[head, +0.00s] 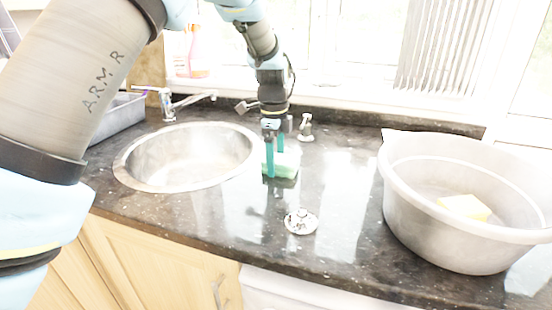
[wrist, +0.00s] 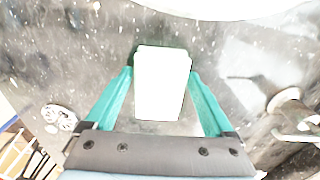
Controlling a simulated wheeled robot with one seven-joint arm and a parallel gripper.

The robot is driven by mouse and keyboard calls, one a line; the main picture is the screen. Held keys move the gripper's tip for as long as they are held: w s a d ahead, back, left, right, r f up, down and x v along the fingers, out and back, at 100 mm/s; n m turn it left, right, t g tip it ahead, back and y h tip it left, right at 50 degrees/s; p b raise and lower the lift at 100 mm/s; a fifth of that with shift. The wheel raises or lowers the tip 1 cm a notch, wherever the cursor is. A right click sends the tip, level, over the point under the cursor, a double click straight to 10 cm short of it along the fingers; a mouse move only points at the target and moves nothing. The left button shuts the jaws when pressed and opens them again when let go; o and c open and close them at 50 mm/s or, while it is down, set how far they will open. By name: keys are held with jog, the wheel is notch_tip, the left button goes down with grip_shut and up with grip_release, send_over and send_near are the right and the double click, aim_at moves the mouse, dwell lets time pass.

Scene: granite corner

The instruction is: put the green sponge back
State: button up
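The green sponge (head: 287,164) is on the dark counter, just right of the round sink, and looks pale green in the head view. It shows as an overexposed white block in the wrist view (wrist: 162,85). My gripper (head: 274,160) points down at it, its teal fingers on either side. In the wrist view my gripper (wrist: 162,70) has its fingertips very close to the block's two sides. I cannot tell whether they press on it. The sponge's underside is hidden, and no lift off the counter is clear.
The metal sink (head: 128,178) with a tap (head: 172,103) lies left. A metal drain strainer (head: 301,221) is in front of my gripper. A dispenser (head: 306,127) stands behind. A large grey basin (head: 425,225) at right holds a yellow sponge (head: 464,207). Counter between strainer and basin is clear.

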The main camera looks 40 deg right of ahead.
jog(key=shift+o, duration=0.7)
notch_tip(320, 180, up, 12)
jog(key=b, duration=0.1)
jog(key=shift+w+r+b, duration=0.15)
jog(key=shift+w+b, duration=0.05)
jog(key=shift+b, duration=0.15)
jog(key=shift+a, duration=0.1)
